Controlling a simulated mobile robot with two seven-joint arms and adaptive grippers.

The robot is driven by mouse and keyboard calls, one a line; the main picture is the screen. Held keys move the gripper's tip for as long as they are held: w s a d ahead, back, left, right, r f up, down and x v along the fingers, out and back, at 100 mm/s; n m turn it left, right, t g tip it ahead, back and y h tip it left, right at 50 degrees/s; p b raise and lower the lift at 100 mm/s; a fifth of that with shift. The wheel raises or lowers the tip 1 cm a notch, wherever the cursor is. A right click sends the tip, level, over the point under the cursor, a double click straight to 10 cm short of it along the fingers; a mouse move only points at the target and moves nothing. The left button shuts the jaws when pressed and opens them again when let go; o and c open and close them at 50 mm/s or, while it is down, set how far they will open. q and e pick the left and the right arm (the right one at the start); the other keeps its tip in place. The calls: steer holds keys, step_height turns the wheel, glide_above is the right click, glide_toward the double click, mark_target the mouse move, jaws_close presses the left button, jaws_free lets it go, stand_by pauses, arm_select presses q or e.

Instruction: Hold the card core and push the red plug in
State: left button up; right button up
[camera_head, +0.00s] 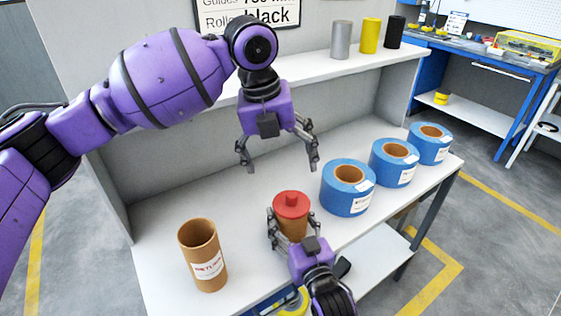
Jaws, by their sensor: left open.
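A short brown card core (293,229) stands on the white table top. My left gripper (279,166) hangs above and behind the plug, fingers pointing down, open and empty. A taller open card tube (207,255) with a white label stands at the left of the table.
Blue rolls (348,188) stand in a row at the right of the table. A shelf (370,63) behind carries grey (341,40), yellow (369,36) and black (394,32) cylinders. The table is bare between the tall tube and the back panel.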

steer(key=o, duration=1.3)
steer(key=shift+c, duration=0.2)
steer(key=shift+s+d, duration=0.1)
